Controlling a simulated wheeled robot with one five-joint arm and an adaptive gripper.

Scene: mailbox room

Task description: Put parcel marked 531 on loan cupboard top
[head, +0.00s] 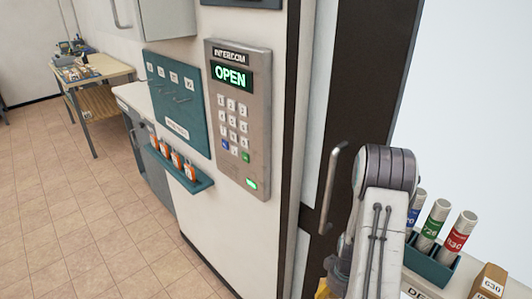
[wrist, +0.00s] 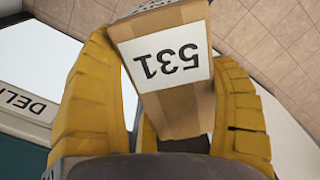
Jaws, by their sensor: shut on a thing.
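The parcel marked 531 (wrist: 183,110) is a brown cardboard box with a white label, its number upside down in the wrist view. My gripper (wrist: 164,52) has its yellow fingers on both sides of the parcel and is shut on it. In the head view only a bit of yellow finger shows at the bottom edge, beside my arm, and the parcel is hidden. No label names the loan cupboard; I cannot tell whether the grey cabinet with a pale top (head: 140,98) behind the teal panel is it.
An intercom (head: 240,118) reading OPEN is on the wall, left of a dark door frame with a handle (head: 332,180). Labelled tubes stand in a teal rack (head: 432,266) at right, near a parcel marked 630 (head: 489,282). A wooden table (head: 98,72) stands far left; tiled floor is clear.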

